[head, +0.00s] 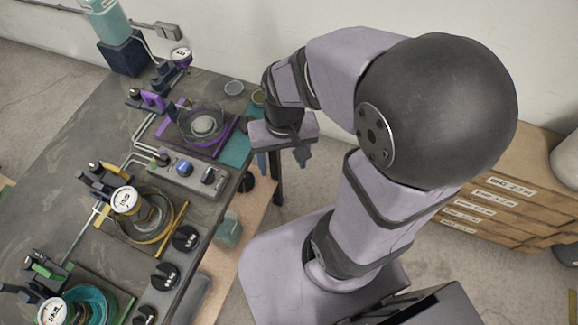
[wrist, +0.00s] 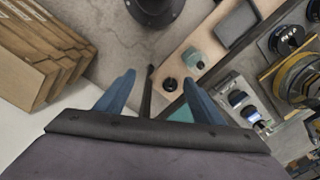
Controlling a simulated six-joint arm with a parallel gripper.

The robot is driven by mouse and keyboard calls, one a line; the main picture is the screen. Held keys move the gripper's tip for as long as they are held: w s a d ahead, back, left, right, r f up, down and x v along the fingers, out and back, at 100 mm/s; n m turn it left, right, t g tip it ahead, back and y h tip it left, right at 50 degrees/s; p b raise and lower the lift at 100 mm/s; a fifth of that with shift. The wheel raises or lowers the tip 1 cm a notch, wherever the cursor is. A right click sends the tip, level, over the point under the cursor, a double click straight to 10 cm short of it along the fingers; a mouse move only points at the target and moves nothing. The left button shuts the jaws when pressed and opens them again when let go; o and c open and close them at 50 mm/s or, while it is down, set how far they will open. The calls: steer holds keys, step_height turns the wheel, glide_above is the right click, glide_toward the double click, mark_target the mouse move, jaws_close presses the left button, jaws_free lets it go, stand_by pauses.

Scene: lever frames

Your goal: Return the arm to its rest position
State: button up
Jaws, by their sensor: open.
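My arm is folded above its base in the head view. My gripper (head: 283,157) hangs beside the table's right edge, pointing down, with its fingers partly hidden by the wrist. In the wrist view my gripper (wrist: 157,92) shows two blue fingers spread apart with nothing held between them. The floor, the lower shelf and a dark table leg lie below and beyond the fingers.
The dark table (head: 85,130) holds lever stations with purple, yellow and green parts, gauges and black knobs. A teal bottle (head: 228,232) stands on the wooden lower shelf (head: 262,205). Labelled cardboard boxes (head: 500,205) stand at right. Open floor lies between.

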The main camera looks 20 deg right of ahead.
steer(key=shift+s+d+f+n, duration=0.2)
steer(key=shift+s+n, duration=0.3)
steer(key=shift+s+d+f+n, duration=0.15)
steer(key=shift+s+n, duration=0.3)
steer(key=shift+n, duration=0.05)
